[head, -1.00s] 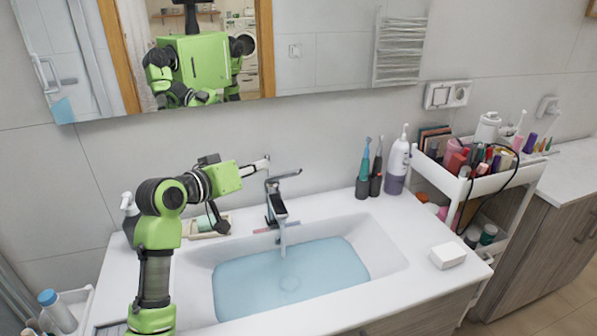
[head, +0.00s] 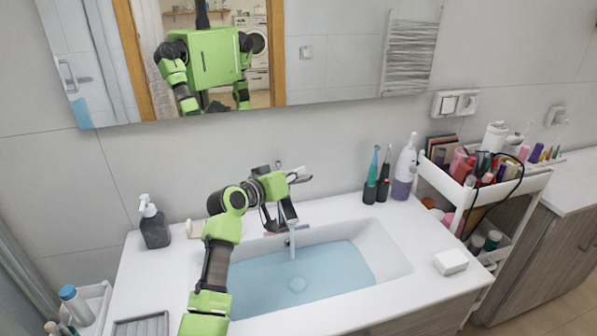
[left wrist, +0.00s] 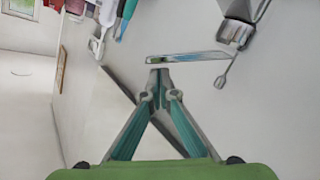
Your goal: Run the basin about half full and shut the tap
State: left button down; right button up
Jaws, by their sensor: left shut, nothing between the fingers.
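The white basin (head: 392,257) holds pale blue water (head: 318,274), with a band of bare wall above the surface. The water stands at roughly half depth. A thin stream (head: 292,243) falls from the chrome tap (head: 289,211), so the tap is running. My left gripper (head: 303,174) is shut and empty at the top of the tap. In the left wrist view its closed fingertips (left wrist: 159,68) lie at the flat tap lever (left wrist: 188,57); whether they touch it I cannot tell. My right gripper is out of view.
A dark soap dispenser (head: 155,226) stands left of the basin. Toothbrushes (head: 377,177) and a white-and-purple bottle (head: 405,170) stand behind right. A white block (head: 450,262) lies on the right rim. A loaded cart (head: 508,195) stands right.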

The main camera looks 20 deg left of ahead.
pick_arm(q)
jog(key=shift+f, duration=0.25)
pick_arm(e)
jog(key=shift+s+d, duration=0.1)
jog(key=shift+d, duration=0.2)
pick_arm(q)
jog(key=shift+d, duration=0.1)
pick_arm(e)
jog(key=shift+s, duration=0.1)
pick_arm(q)
jog(key=shift+s+d+f+m+y+b, duration=0.15)
jog(key=shift+d+f+m+y+b, duration=0.25)
jog(key=shift+f+m, duration=0.5)
jog(key=shift+s+d+f+m+y+b, duration=0.1)
jog(key=shift+d+f+m+y, duration=0.2)
jog(key=shift+d+f+m, duration=0.45)
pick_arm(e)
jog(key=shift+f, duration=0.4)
pick_arm(q)
jog(key=shift+a, duration=0.15)
